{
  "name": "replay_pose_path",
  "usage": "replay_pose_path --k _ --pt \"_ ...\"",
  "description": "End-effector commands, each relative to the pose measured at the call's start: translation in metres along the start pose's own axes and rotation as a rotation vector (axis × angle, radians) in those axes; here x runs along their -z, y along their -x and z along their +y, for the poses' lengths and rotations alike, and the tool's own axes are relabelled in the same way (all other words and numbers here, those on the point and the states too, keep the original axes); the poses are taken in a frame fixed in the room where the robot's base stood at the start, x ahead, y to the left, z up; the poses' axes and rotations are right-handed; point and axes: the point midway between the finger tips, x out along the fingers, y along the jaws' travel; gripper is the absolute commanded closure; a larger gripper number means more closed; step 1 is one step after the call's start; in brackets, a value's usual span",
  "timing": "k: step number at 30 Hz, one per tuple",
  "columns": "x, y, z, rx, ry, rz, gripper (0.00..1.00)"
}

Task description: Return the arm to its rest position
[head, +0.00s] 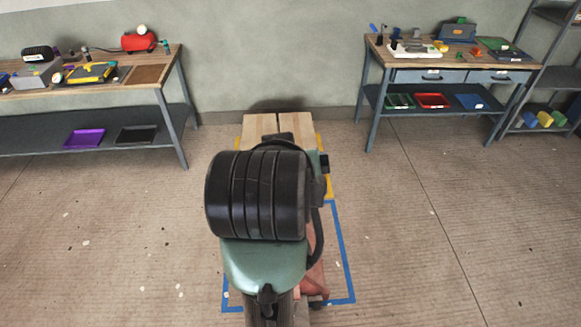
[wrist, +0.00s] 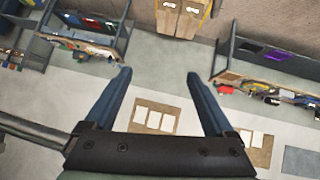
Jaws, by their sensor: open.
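My gripper (wrist: 158,82) shows in the wrist view with its two dark blue fingers wide apart and nothing between them. It is in the air, well away from both workbenches. In the head view my arm is folded up in front of the camera, with a black ribbed joint and a green link in the middle of the picture. The gripper itself cannot be made out in the head view.
A left workbench (head: 110,91) holds a red compressor (head: 139,40) and tools. A right workbench (head: 378,56) holds several small items, with trays on its lower shelf. A grey shelf rack (head: 547,78) stands at far right.

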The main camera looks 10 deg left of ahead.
Motion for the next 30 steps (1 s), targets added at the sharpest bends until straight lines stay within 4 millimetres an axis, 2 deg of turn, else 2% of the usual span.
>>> replay_pose_path --k 5,20,23,26,29,30 --pt "0.004 0.008 0.002 0.000 0.000 0.000 0.11" --pt "0.004 0.007 0.002 -0.001 -0.001 0.003 0.11" --pt "0.011 0.002 0.008 -0.021 -0.020 0.104 0.11" --pt "0.029 0.004 0.021 -0.060 -0.056 0.301 0.11" --pt "0.051 0.023 0.039 -0.110 -0.098 0.559 0.11" --pt "0.059 0.035 0.046 -0.130 -0.113 0.667 0.11"
